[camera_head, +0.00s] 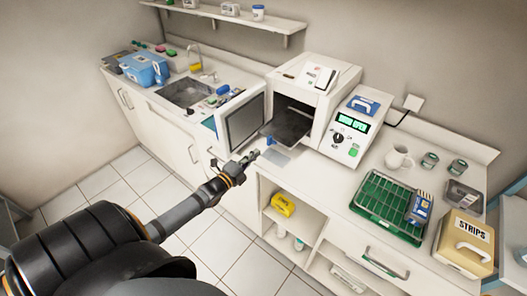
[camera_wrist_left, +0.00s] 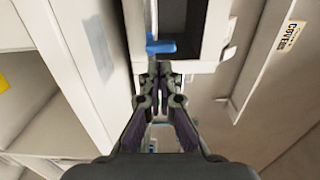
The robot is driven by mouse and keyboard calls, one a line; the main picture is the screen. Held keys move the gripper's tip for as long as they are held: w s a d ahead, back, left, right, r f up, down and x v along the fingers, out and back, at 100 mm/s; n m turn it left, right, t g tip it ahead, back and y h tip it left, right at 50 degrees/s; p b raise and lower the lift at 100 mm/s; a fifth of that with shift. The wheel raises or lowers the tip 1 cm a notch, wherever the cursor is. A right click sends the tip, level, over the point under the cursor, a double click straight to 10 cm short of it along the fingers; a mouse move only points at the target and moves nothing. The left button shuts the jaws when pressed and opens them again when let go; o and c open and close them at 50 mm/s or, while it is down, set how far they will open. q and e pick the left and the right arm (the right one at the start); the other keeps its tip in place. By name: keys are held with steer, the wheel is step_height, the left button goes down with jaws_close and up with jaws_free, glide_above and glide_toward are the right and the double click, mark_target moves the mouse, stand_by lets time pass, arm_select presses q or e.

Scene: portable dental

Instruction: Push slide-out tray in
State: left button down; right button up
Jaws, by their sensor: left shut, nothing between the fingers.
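The steriliser (camera_head: 312,84) stands on the counter with its chamber open. The dark slide-out tray (camera_head: 287,126) sticks part way out of the chamber in the head view. The steriliser door (camera_head: 242,118) hangs open to the left of the tray. My left gripper (camera_head: 252,157) is shut and empty, in front of and below the tray's front edge, by the counter edge. My right gripper is not in view.
The control panel (camera_head: 350,130) with a green display stands right of the chamber. A green rack (camera_head: 366,203), a mug (camera_head: 398,157) and a strips box (camera_head: 463,243) are further right. A sink (camera_head: 185,92) is at the left. Open shelves (camera_head: 290,218) lie below the counter.

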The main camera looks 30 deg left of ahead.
mark_target(267, 143)
arm_select(q)
steer(key=w+b, duration=0.1)
steer(key=w, duration=0.3)
steer(key=shift+w+d, duration=0.1)
steer(key=shift+w+b, duration=0.35)
steer(key=shift+w, duration=0.2)
